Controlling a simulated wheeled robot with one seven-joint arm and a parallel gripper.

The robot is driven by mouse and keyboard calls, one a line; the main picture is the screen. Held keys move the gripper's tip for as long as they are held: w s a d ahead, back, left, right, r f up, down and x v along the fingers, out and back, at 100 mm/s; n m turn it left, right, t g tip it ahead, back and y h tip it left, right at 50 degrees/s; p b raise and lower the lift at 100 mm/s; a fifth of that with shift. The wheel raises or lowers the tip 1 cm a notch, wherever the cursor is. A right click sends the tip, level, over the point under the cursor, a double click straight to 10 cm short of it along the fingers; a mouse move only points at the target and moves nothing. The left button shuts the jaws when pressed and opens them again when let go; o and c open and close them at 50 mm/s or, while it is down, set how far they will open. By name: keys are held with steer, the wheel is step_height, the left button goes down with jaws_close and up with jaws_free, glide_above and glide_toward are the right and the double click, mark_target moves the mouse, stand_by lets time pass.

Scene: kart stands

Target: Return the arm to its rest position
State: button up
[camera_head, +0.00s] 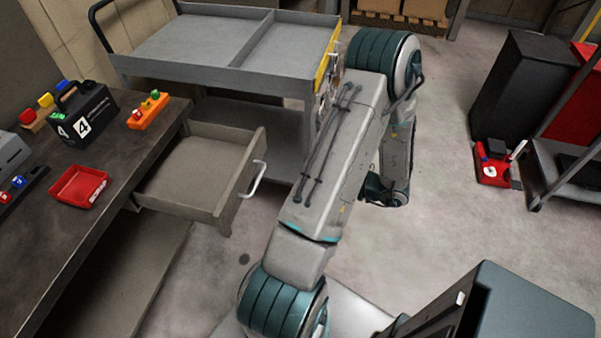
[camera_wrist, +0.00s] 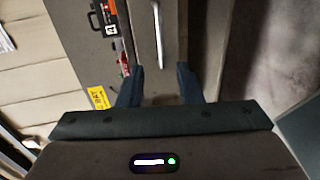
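My arm reaches from the bottom centre of the head view up to a bend at the top, then folds down. My gripper (camera_head: 385,190) hangs over the floor to the right of the open drawer, partly hidden behind my own arm. In the wrist view my gripper (camera_wrist: 159,76) has its two dark fingers apart with nothing held between them. The drawer's light handle (camera_wrist: 157,35) shows beyond the fingers, apart from them.
The drawer (camera_head: 208,176) stands pulled out from the workbench (camera_head: 68,225) and looks empty. A grey cart (camera_head: 210,76) is behind my arm. A black case (camera_head: 82,118), red tray (camera_head: 80,187) and orange holder (camera_head: 148,112) sit on the bench.

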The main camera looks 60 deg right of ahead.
steer(key=w+a+r+n+g+y, duration=0.1)
steer(key=w+a+r+n+g, duration=0.25)
steer(key=a+n, duration=0.35)
steer(key=w+a+r+n+g+y+p, duration=0.1)
steer(key=w+a+r+n+g+y, duration=0.25)
steer(key=n, duration=0.55)
steer(key=w+a+r+n+g, duration=0.2)
steer(key=a+r+n+g, duration=0.25)
steer(key=a+n, duration=0.25)
steer(key=a+r+n+h, duration=0.5)
steer(key=a+n, duration=0.1)
steer(key=n, duration=0.7)
steer(key=a+r+n+h+p, duration=0.1)
steer(key=a+r+n+h, duration=0.4)
steer(key=n, duration=0.8)
steer(key=shift+a+n, duration=0.4)
steer(key=shift+a, duration=0.75)
